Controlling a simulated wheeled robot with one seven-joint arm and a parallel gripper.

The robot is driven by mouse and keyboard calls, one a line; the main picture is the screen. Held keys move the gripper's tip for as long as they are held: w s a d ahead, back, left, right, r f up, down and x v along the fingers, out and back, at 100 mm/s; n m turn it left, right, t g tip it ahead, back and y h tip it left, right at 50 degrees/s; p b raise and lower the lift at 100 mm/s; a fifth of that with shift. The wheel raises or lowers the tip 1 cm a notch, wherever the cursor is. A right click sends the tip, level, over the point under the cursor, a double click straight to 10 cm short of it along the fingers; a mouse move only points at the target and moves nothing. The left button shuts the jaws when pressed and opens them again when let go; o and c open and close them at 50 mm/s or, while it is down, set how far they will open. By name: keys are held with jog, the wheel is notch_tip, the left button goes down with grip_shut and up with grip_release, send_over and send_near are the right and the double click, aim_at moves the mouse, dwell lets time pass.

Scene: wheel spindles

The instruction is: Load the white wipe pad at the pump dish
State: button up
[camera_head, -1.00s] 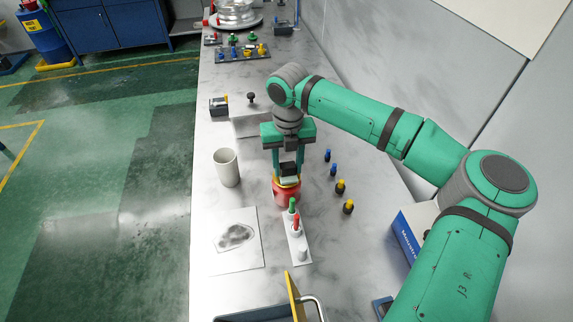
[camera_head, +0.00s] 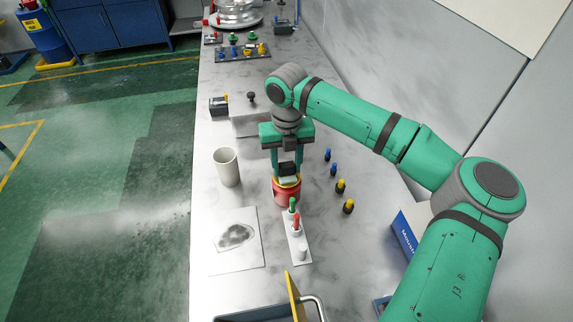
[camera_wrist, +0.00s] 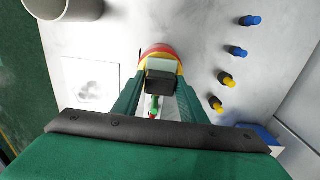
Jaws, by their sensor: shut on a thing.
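My gripper (camera_head: 287,173) points down over the pump dish (camera_head: 287,193), a red can with a yellow rim. Its fingers are shut on a dark block (camera_wrist: 160,84) with a pale whitish part (camera_wrist: 160,65), which looks like the wipe pad. The block is right at the top of the dish; I cannot tell whether it touches or presses on it. In the wrist view the dish (camera_wrist: 158,52) shows just behind the block, its near side hidden.
A white cup (camera_head: 227,167) stands left of the dish. A white strip with green and red pegs (camera_head: 296,237) is close in front. Blue and yellow pegs (camera_head: 340,187) stand to the right. A stained white sheet (camera_head: 236,247) lies front left. A blue bin (camera_head: 255,315) is at the front.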

aim_at(288, 165)
jog(key=shift+a+r, duration=0.1)
jog(key=shift+r, duration=0.35)
jog(key=shift+d+r, duration=0.25)
jog(key=shift+r, duration=0.85)
jog(key=shift+s+a+r, duration=0.1)
jog(key=shift+a+r, duration=0.05)
jog(key=shift+r, duration=1.85)
